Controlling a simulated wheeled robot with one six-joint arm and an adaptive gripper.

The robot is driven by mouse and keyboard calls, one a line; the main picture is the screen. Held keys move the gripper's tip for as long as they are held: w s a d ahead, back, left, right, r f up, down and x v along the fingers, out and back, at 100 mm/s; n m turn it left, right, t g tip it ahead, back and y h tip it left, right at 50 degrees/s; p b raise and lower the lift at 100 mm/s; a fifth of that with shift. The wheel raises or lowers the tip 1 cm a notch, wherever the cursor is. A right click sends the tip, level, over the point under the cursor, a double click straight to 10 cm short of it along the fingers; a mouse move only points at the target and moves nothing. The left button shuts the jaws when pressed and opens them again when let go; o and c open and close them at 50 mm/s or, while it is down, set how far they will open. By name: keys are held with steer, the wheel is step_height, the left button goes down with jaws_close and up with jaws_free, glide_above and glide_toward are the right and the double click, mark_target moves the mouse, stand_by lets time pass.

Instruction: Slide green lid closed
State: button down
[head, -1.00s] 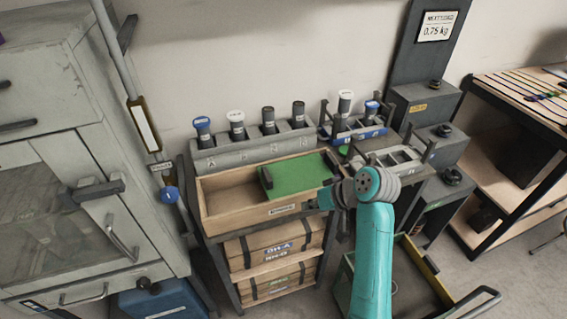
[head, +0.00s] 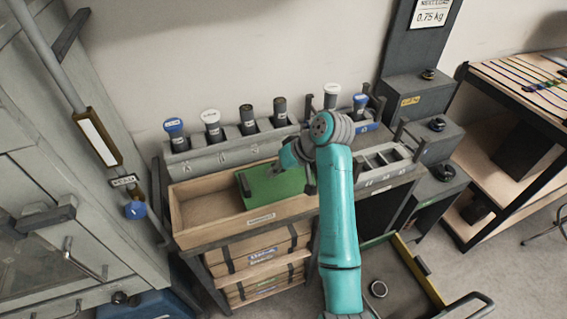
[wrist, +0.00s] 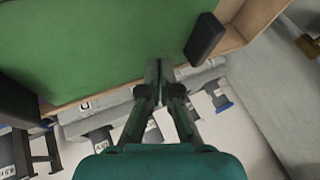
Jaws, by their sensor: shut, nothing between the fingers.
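The green lid (head: 272,188) lies over the right part of a long wooden box (head: 205,208), whose left part is open. The lid has a dark upright block at its left end (head: 242,184) and another at its right end. In the wrist view the lid (wrist: 95,40) fills the upper left, with a dark block (wrist: 205,38) by its edge at the right. My gripper (wrist: 158,66) is shut and empty, with its fingertips over the lid's edge between the two blocks. I cannot tell whether they touch it. In the head view my gripper (head: 273,170) is partly hidden by my arm.
A grey rack (head: 225,153) with capped tubes stands behind the box. A grey tray (head: 385,160) with compartments is to the right. Strapped wooden cases (head: 262,255) sit below the box. A grey cabinet (head: 50,200) stands at the left.

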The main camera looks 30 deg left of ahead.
mark_target(256, 187)
steer(key=s+a, duration=0.1)
steer(key=a+f, duration=0.1)
steer(key=s+a, duration=0.1)
steer(key=shift+s+a+f, duration=0.1)
steer(key=shift+s+f, duration=0.15)
steer(key=shift+s, duration=0.1)
steer(key=shift+s+a, duration=0.25)
steer(key=shift+s, duration=0.05)
steer(key=shift+s+a, duration=0.1)
